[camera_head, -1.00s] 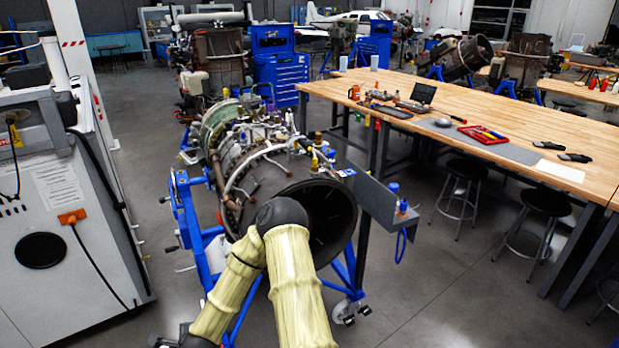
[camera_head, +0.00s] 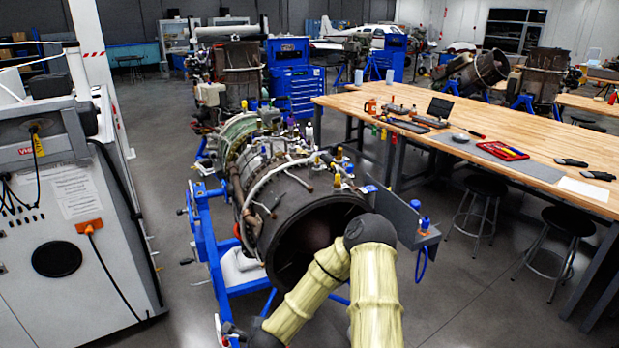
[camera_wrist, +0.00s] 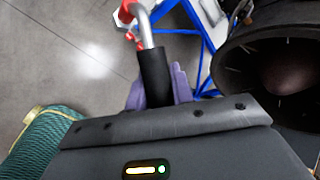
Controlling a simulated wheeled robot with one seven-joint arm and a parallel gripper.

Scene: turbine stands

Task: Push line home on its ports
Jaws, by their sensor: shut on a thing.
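The line (camera_wrist: 147,28) shows in the wrist view as a bent silver tube with red end pieces and a black sleeve. My gripper (camera_wrist: 157,84) has its purple fingers shut on either side of the black sleeve. The red pieces lie at the top, over the floor and a blue frame. The turbine engine (camera_head: 262,200) sits on a blue stand (camera_head: 201,235) in the head view. Its dark open end is at the right in the wrist view (camera_wrist: 228,70). My gripper is not visible in the head view. I cannot make out the line's ports or any contact with them.
A grey bracket plate (camera_head: 402,222) with blue-capped parts stands right of the engine's mouth. A long wooden workbench (camera_head: 540,165) with tools and stools (camera_head: 565,222) is to the right. A grey machine cabinet (camera_head: 75,250) stands left. Floor between cabinet and stand is clear.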

